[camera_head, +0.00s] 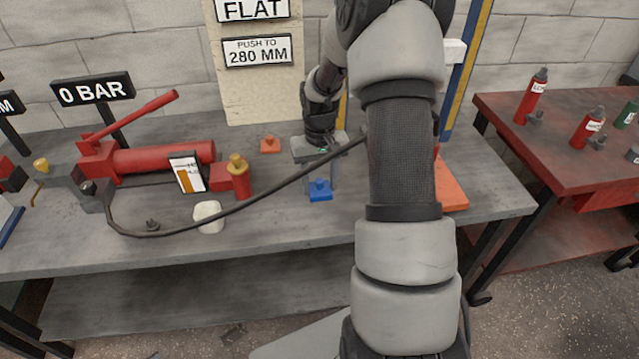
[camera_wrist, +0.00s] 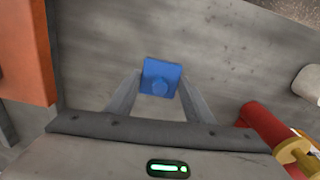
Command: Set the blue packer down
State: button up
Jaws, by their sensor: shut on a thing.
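The blue packer (camera_head: 320,191) is a small square blue block with a round knob on top. In the head view it is at the lower end of my gripper (camera_head: 321,180), low over or on the grey bench top (camera_head: 270,225). In the wrist view the blue packer (camera_wrist: 161,78) sits between the fingertips of my gripper (camera_wrist: 160,90), which is shut on its knob. I cannot tell whether its underside touches the bench. An orange packer (camera_head: 270,145) of similar shape lies farther back on the bench.
A red hydraulic pump (camera_head: 150,160) with a gauge card (camera_head: 187,173) stands at left. An orange block (camera_head: 450,190) stands right, partly behind my arm.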

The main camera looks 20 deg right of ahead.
aim_at(320, 181)
jog(key=shift+f, duration=0.1)
jog(key=o, duration=1.2)
notch_tip(320, 181, up, 12)
jog(key=p, duration=0.2)
jog(key=shift+p, duration=0.35)
